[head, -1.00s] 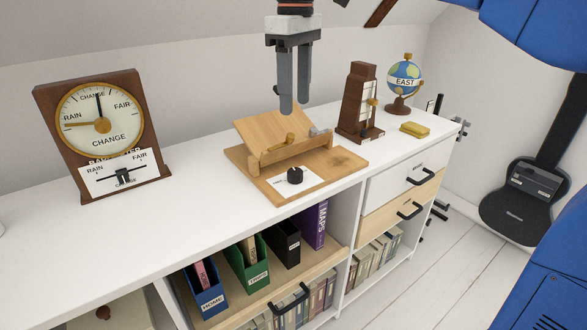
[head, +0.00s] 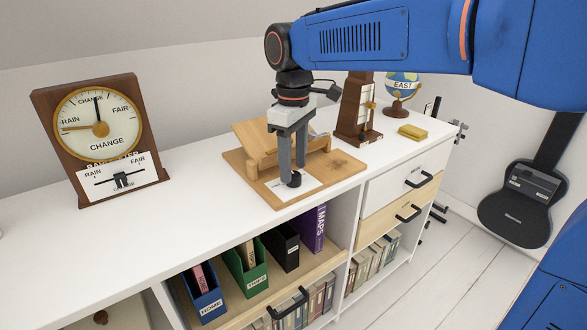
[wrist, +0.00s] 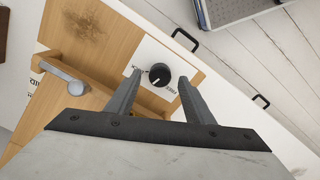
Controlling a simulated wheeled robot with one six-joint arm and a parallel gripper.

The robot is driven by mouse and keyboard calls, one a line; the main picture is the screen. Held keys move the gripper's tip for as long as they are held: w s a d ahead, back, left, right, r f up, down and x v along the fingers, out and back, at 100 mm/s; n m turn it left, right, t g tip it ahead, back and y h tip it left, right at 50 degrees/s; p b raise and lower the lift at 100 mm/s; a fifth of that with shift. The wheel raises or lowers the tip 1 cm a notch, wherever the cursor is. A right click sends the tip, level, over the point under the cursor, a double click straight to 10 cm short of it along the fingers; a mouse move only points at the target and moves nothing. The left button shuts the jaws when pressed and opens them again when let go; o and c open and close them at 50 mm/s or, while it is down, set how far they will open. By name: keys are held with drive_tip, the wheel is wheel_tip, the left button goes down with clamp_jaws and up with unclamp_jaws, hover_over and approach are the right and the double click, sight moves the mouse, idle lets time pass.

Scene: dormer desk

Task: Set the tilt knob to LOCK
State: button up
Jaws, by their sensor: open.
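The tilt knob (head: 294,181) is a small black round knob on a white label plate (head: 278,190) at the front of the wooden book stand (head: 238,160). My gripper (head: 292,172) points down at it, open, with its fingertips close to the knob. In the wrist view the knob (wrist: 160,73) lies between the two fingertips, with a gap on each side. Its white pointer mark aims to the lower left there. FREE is printed below the knob; another word to its left is partly hidden by a finger. I cannot tell whether the fingertips reach the knob's height.
A brown wooden metronome-like box (head: 357,110), a globe (head: 403,86) and a yellow block (head: 413,132) stand to the right. A barometer (head: 98,135) stands at the left. The white top between is clear.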

drive_tip(key=shift+f, duration=0.9)
drive_tip(key=c, duration=1)
drive_tip(key=shift+c, duration=0.2)
drive_tip(key=shift+m, duration=0.4)
drive_tip(key=m, duration=0.3)
drive_tip(key=shift+m, duration=2.5)
